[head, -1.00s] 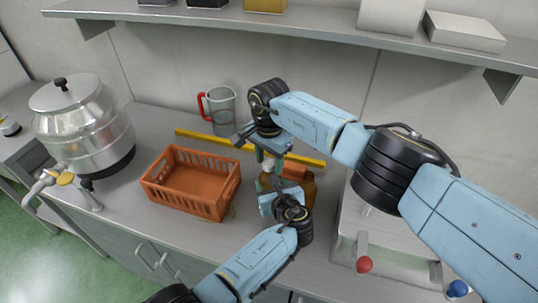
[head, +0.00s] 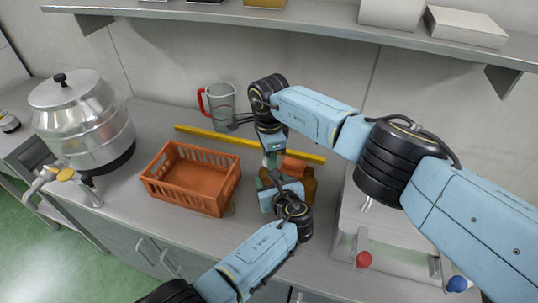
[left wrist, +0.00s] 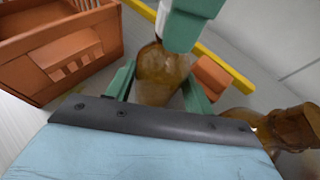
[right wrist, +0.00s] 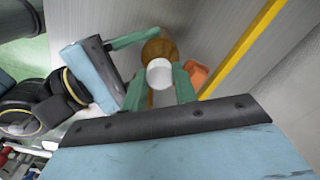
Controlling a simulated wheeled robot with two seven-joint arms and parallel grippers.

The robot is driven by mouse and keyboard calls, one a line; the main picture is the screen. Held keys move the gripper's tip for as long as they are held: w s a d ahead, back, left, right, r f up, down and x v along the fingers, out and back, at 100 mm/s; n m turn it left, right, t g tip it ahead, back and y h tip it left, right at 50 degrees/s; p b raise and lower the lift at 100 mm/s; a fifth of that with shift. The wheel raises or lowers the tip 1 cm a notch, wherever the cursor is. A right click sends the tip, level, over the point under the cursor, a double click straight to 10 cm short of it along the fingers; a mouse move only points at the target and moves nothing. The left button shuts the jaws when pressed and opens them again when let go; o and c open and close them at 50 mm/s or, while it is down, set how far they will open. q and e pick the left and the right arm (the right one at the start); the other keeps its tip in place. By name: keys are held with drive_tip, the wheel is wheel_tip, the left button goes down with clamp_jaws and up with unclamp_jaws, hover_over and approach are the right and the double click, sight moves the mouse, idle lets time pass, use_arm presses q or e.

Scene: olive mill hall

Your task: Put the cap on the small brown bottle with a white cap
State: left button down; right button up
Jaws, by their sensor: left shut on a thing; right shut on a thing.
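The small brown bottle (left wrist: 160,80) stands between the fingers of my left gripper (left wrist: 158,90), which is shut on it. In the head view my left gripper (head: 272,186) largely hides it. My right gripper (right wrist: 158,86) is shut on the white cap (right wrist: 160,74), straight above the bottle. In the right wrist view the brown bottle (right wrist: 158,48) shows behind the cap. In the left wrist view the cap is at the bottle's top, partly behind a green finger. I cannot tell whether the cap is seated or just touching the neck.
A larger brown bottle (left wrist: 284,127) and an orange block (left wrist: 211,76) are close by on the right. An orange crate (head: 190,205) stands to the left. A yellow strip (head: 210,137) and a jug with a red handle (head: 222,110) are behind. A shelf (head: 300,27) hangs above.

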drive_tip(key=m, duration=0.5)
drive_tip(key=shift+m, duration=0.3)
drive_tip(key=m, duration=0.6)
drive_tip(key=shift+m, duration=0.3)
drive_tip(key=o, duration=1.1)
drive_tip(key=shift+r, duration=2.25)
drive_tip(key=shift+c, duration=0.4)
